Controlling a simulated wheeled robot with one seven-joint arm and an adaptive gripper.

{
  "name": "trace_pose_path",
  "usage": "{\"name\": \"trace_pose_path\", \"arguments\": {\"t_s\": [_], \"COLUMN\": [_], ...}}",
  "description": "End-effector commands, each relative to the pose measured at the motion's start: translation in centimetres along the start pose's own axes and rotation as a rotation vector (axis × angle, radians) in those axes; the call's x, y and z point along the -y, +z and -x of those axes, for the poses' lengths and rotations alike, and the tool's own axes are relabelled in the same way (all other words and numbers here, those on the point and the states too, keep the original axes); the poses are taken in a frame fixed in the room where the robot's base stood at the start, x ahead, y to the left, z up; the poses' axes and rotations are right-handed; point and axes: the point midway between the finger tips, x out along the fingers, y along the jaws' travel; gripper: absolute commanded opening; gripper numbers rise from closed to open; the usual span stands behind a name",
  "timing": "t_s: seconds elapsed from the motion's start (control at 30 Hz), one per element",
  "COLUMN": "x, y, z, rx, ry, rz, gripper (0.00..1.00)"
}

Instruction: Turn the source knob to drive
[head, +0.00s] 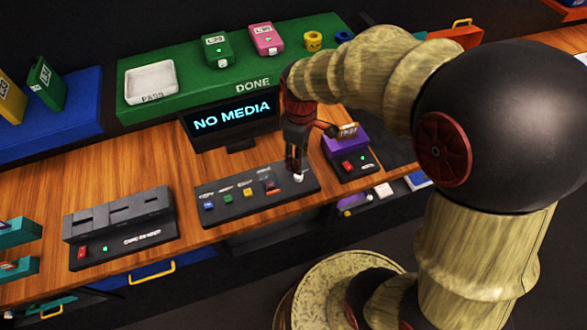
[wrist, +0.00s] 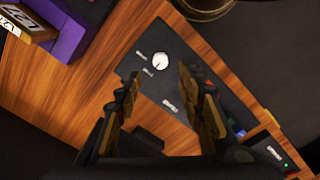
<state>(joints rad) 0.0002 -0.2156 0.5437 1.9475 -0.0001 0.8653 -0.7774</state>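The source knob is a small white round knob (wrist: 160,61) on the dark control panel (wrist: 207,75) in the wrist view. Small white labels sit beside it, too small to read. A thin dark mark shows on its face; I cannot tell which label it points to. In the head view the white knob (head: 298,178) is at the panel's right end, just below my gripper (head: 296,165). In the wrist view my gripper (wrist: 162,88) is open, its two fingers wide apart with nothing between them. The knob shows beyond the gap between the fingertips, apparently untouched.
The monitor (head: 234,119) behind the panel reads NO MEDIA. A purple-topped device (head: 346,143) stands close right of the panel. A dark slotted unit (head: 118,216) stands left. Colored buttons line the panel. A green shelf (head: 185,65) marked DONE is behind.

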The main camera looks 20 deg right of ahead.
Motion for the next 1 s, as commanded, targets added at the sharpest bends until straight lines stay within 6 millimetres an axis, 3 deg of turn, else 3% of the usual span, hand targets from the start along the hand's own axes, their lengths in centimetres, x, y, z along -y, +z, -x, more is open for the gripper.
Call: {"name": "trace_pose_path", "arguments": {"t_s": [0.6,1.0], "x": [0.1,0.1], "y": [0.1,0.0], "z": [-7.4,-7.8], "rx": [0.001,0.0], "ry": [-0.002,-0.001], "rz": [0.008,0.008], "gripper": [0.39,0.36]}}
